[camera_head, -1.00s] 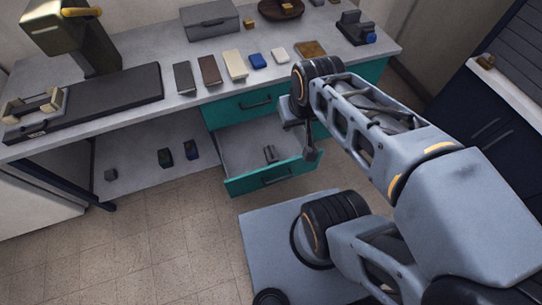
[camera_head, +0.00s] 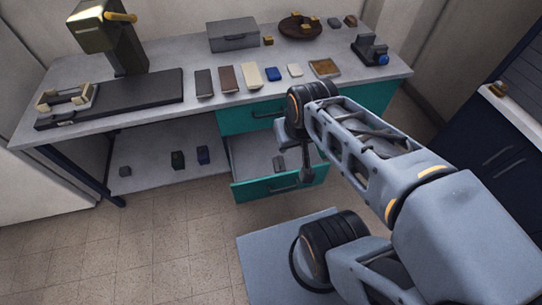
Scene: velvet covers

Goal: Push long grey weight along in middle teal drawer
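The middle teal drawer (camera_head: 250,192) is pulled open under the bench, its grey inside showing. The long grey weight (camera_head: 279,163) lies on its floor, towards the right part that shows. My gripper (camera_head: 307,172) points down over the right side of the drawer, just right of the weight in the picture. Dark finger parts show, but the spacing between the fingertips is unclear. I cannot tell whether the gripper touches the weight. My arm hides the drawer's right rear part.
Above is a closed teal drawer (camera_head: 236,119). The bench top (camera_head: 150,112) holds several small blocks, a grey case (camera_head: 232,35) and a round brown tray (camera_head: 290,30). Small boxes sit on the lower shelf (camera_head: 150,150). The floor left of my base is clear.

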